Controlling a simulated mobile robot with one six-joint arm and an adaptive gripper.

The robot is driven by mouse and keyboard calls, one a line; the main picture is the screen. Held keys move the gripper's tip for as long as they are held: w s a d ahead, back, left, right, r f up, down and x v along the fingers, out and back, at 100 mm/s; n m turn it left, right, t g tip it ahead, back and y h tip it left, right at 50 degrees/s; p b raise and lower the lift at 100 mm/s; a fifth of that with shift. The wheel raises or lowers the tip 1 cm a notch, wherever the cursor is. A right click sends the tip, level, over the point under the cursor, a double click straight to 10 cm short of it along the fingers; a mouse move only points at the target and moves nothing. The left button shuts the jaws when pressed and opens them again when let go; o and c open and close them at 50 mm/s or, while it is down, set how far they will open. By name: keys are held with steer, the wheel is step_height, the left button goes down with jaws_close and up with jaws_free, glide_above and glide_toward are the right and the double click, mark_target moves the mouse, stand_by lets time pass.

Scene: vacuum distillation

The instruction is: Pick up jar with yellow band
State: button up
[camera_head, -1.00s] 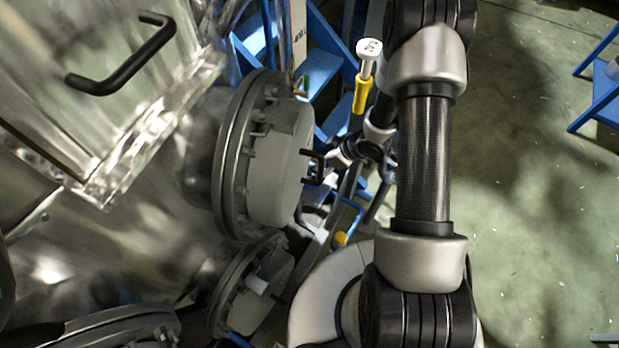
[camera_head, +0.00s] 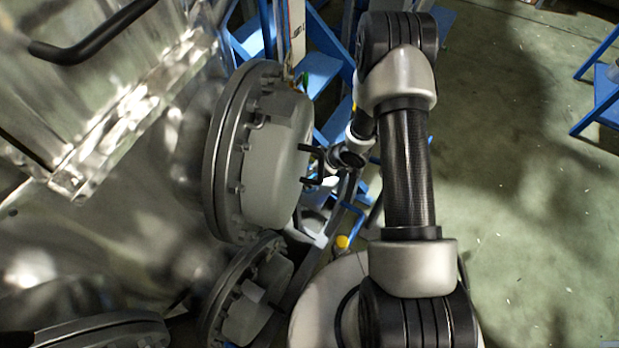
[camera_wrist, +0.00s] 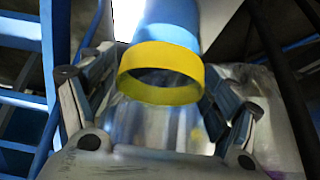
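In the wrist view, a wide yellow band (camera_wrist: 160,75) shows as a ring around a rounded body, with a blue part (camera_wrist: 168,22) above it and a grey, shiny part (camera_wrist: 160,128) below. My gripper (camera_wrist: 160,88) has one finger on each side of this band. The fingers look very close to its sides, but contact is not clear. I cannot tell whether they are shut on it.
In the head view, a large metal vessel (camera_head: 90,225) fills the left, with a bolted round flange (camera_head: 270,160) close beside my arm. Blue ladder-like framing (camera_head: 320,72) stands behind. A small yellow piece (camera_head: 342,241) shows lower down. Open green floor (camera_head: 530,200) lies right.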

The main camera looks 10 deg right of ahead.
jaws_close()
stand_by(0.8)
